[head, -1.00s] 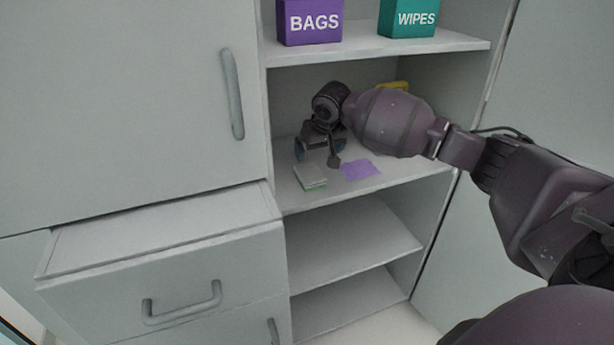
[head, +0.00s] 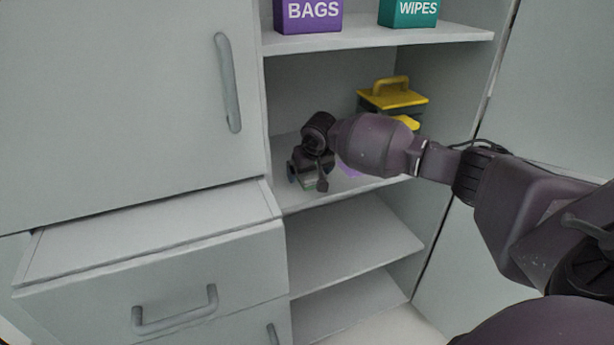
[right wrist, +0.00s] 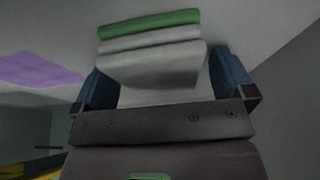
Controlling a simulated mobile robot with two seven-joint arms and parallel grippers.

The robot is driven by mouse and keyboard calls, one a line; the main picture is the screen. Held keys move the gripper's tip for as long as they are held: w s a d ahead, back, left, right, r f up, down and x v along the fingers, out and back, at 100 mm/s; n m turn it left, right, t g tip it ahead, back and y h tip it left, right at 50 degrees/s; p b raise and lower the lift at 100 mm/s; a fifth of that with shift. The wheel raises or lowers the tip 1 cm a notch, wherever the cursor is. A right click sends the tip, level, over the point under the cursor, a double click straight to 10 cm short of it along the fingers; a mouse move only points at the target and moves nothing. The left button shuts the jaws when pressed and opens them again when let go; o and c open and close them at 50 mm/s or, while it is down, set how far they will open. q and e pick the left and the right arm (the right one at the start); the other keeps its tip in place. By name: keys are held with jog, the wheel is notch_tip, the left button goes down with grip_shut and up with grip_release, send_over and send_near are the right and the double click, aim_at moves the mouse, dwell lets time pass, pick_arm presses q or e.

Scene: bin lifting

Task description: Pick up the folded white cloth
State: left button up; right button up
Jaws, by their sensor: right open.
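The folded white cloth (right wrist: 152,68) lies on the middle shelf, with a green layer (right wrist: 150,23) along one edge. In the right wrist view it shows between the two blue-padded fingers of my right gripper (right wrist: 160,78), which is open around it. I cannot tell whether the pads touch it. In the head view my right gripper (head: 307,178) points down over the cloth and hides most of it; only a small green and pale bit (head: 309,185) shows below. My left gripper is out of view.
A purple cloth (right wrist: 38,70) lies beside the white one, partly hidden by my arm in the head view. A yellow-lidded box (head: 392,98) stands farther back. Purple BAGS (head: 308,14) and teal WIPES (head: 408,13) boxes sit above. An open drawer (head: 200,275) juts out at lower left.

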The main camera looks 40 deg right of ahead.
jog(key=shift+r, duration=0.2)
jog(key=shift+f, duration=0.15)
dwell(0.4)
jog(key=shift+f, duration=0.15)
jog(key=shift+s, duration=0.1)
jog(key=c, duration=1)
jog(key=shift+o, duration=0.2)
notch_tip(320, 180, up, 9)
jog(key=shift+r+p, duration=0.2)
jog(key=shift+p, duration=0.8)
jog(key=shift+r, duration=0.6)
